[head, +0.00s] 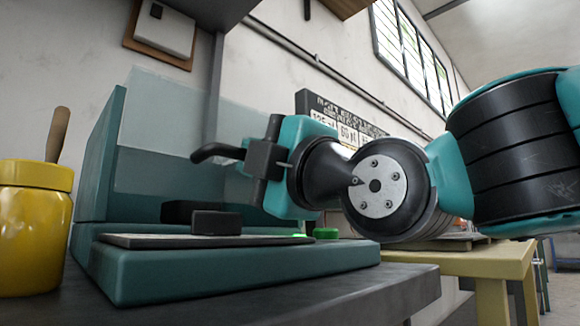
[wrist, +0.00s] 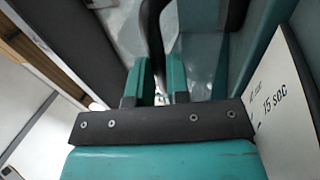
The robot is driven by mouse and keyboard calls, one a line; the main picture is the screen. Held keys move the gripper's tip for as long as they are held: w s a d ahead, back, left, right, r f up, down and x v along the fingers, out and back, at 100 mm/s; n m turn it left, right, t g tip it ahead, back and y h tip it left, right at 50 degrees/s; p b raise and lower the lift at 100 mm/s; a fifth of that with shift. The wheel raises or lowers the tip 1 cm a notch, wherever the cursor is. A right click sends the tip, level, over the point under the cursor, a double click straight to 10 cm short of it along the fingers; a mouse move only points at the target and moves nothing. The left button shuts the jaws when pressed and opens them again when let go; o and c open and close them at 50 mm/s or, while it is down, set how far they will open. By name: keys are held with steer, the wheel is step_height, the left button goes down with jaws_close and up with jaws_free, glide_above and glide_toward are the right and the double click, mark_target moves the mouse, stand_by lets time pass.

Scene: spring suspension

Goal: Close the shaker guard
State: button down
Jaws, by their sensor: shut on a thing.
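The shaker has a teal base (head: 240,270) with a flat dark platform (head: 150,240) on top. Its guard (head: 165,150) is a clear, tinted panel standing up over the platform, with a teal side wall behind its left edge. A dark curved handle (head: 215,152) sticks out near the guard's right part. My gripper (head: 250,157) is at that handle, above the platform's right half. In the wrist view, the teal fingers of my gripper (wrist: 160,82) are on both sides of the dark handle bar (wrist: 153,30), shut on it. The handle's join to the guard is unclear.
A yellow jar (head: 35,230) with a wooden handle stands left of the shaker. Dark blocks (head: 215,222) sit on the platform. A green button (head: 326,233) is at the base's right. A yellow table (head: 490,262) stands behind right. A lettered sign (head: 340,115) is behind my arm.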

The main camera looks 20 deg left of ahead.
steer(key=c, duration=1.1)
jaws_free()
steer(key=p+v, duration=0.8)
steer(key=v, duration=0.9)
steer(key=shift+s+d+f, duration=0.1)
steer(key=shift+d, duration=0.05)
